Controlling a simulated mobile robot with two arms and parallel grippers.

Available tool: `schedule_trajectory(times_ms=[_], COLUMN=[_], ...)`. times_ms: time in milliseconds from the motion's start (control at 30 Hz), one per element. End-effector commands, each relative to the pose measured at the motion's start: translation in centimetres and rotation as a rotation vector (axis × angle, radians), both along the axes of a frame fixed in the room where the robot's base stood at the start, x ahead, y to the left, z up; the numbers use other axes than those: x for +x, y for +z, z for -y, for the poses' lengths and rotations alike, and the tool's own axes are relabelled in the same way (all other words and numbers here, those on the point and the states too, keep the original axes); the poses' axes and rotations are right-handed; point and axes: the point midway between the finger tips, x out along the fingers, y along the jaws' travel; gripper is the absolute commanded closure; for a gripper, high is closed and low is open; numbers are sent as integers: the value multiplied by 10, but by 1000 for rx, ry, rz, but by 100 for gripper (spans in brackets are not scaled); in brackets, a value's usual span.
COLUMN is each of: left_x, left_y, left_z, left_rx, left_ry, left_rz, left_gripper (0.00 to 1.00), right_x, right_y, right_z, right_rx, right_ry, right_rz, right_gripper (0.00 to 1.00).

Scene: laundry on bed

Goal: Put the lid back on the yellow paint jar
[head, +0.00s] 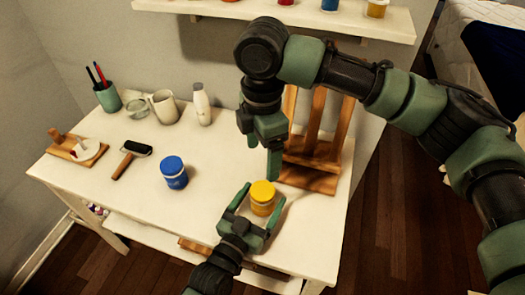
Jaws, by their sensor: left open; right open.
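The yellow paint jar (262,208) stands upright near the front right of the white table. A yellow top that looks like its lid (262,190) sits on the jar; I cannot tell how tightly it is seated. My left gripper (264,194) is open, with its fingers on either side of the jar. I cannot tell whether they touch it. My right gripper (262,156) is open and empty, pointing down above and behind the jar. No lid shows in its fingers.
A blue paint jar (173,173) stands left of the yellow one. A wooden easel (310,160) stands behind at right, close to my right gripper. A shelf (225,8) hangs above.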

Motion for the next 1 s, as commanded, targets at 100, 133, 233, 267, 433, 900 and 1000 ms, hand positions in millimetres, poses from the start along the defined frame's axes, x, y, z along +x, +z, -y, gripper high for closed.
schedule_trajectory(times_ms=[100,133,233,267,433,900,1000], left_x=[-19,-24,-39,-43,-59,-61,-61], left_y=[-1,-2,-1,-1,0,0,0], left_z=[-9,-12,-20,-22,-30,-31,-31], left_rx=[1,1,2,2,1,1,1], left_ry=[-1,0,-1,-1,-1,0,0], left_rz=[-3,-3,-2,-2,0,0,0], left_gripper=[19,19,19,19,19,19,19], right_x=[0,0,0,0,0,0,0], right_y=[-1,-1,-2,-2,-3,-3,-3], right_z=[0,0,0,0,0,0,0], right_rx=[0,0,0,0,0,0,0], right_ry=[0,0,0,0,0,0,0], right_rz=[0,0,0,0,0,0,0], right_gripper=[21,21,21,21,21,21,21])
